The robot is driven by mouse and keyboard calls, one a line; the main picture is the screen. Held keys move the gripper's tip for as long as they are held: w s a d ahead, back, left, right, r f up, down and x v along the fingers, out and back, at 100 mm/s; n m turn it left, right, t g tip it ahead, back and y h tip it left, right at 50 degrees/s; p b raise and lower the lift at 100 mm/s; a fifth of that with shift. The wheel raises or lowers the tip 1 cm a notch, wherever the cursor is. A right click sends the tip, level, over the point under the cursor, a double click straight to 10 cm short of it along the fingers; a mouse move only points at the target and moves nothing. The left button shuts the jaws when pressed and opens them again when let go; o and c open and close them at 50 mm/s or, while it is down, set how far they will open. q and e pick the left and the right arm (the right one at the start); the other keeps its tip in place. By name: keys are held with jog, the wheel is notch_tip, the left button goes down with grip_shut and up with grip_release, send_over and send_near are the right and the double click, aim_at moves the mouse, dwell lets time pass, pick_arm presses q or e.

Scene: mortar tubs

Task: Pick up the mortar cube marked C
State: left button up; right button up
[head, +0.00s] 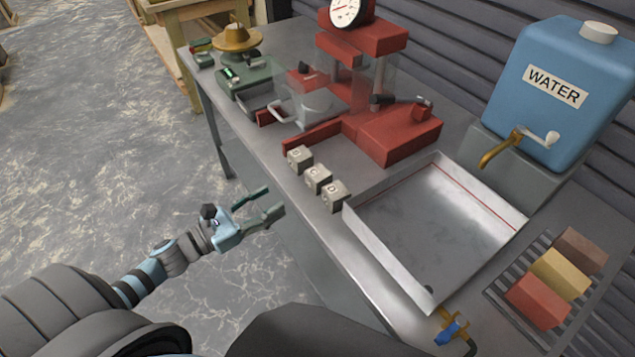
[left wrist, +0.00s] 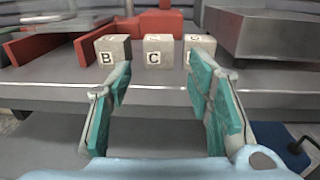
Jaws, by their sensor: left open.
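Three small grey cubes stand in a row at the table's front edge. The middle one is the mortar cube marked C (head: 318,179); its letter shows clearly in the left wrist view (left wrist: 153,57). The cube marked B (head: 300,158) is on its left in the wrist view (left wrist: 107,58). A third cube (head: 335,196) stands on its other side, its front letter mostly hidden by a finger. My left gripper (head: 272,203) is open and empty, in front of the table edge, apart from the cubes and facing the C cube. My right gripper is not in view.
A metal tray (head: 440,225) stands right of the cubes. A red press (head: 395,135) with a gauge is behind them. A blue water tank (head: 560,90) with a tap stands at the back. Coloured bars (head: 540,300) lie on a rack at the right.

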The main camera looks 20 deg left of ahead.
aim_at(310, 177)
pick_arm(q)
jog(key=x, duration=0.8)
jog(key=shift+a+f+p, duration=0.1)
jog(key=shift+f+p, duration=0.1)
jog(key=shift+p, duration=0.1)
jog(key=shift+w, duration=0.35)
jog(key=x, duration=0.1)
jog(key=p+x, duration=0.1)
jog(key=x, duration=0.2)
jog(key=shift+w+d+r, duration=0.25)
jog(key=shift+w+d, duration=0.05)
jog(key=shift+w+d+f, duration=0.1)
jog(key=shift+w+f, duration=0.05)
jog(key=c, duration=1)
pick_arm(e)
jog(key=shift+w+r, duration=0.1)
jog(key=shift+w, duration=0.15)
